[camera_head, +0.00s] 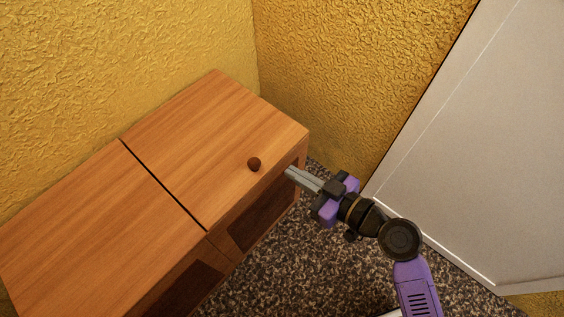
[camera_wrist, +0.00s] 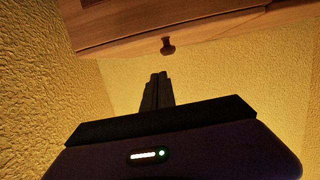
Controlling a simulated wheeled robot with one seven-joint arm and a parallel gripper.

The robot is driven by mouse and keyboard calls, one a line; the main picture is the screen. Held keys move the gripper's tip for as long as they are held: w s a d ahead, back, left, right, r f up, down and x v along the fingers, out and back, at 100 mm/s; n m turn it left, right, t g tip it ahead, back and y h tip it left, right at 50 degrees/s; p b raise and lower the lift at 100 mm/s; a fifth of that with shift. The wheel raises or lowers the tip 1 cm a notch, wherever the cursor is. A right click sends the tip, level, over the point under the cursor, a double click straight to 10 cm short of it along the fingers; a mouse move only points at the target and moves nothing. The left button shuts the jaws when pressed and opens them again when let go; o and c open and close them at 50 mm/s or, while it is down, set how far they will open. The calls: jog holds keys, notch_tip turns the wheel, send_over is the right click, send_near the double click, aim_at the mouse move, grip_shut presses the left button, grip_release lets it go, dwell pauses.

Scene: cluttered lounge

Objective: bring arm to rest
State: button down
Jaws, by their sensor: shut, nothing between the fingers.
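My gripper (camera_head: 290,173) is shut and empty. In the head view, its fingertips are at the right front edge of a wooden cabinet (camera_head: 212,115); I cannot tell whether they touch it. A small dark brown knob (camera_head: 254,164) shows on the cabinet top, just left of the fingertips. In the wrist view, the closed fingers of my gripper (camera_wrist: 160,77) point towards the knob (camera_wrist: 168,46), with a gap in the picture between them. The cabinet's wood (camera_wrist: 120,25) fills the top of that view.
Yellow textured walls (camera_head: 350,70) meet in a corner behind the cabinet. A large pale panel (camera_head: 490,140) stands at the right, close to my arm. Dark speckled floor (camera_head: 310,265) is bare in front of the cabinet. A second cabinet section (camera_head: 80,225) adjoins at left.

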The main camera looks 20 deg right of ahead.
jog(key=shift+v, duration=1.5)
jog(key=s+d+r+m+t+h, duration=0.25)
jog(key=s+d+m+h, duration=0.25)
jog(key=d+m+h, duration=0.3)
jog(key=s+a+r+n, duration=0.1)
jog(key=s+r, duration=0.1)
jog(key=s, duration=0.8)
jog(key=s+r, duration=0.2)
jog(key=s, duration=0.7)
notch_tip(320, 180, up, 24)
jog(key=p, duration=2.4)
jog(key=shift+f, duration=0.15)
jog(key=shift+s+a, duration=0.1)
jog(key=shift+s, duration=0.05)
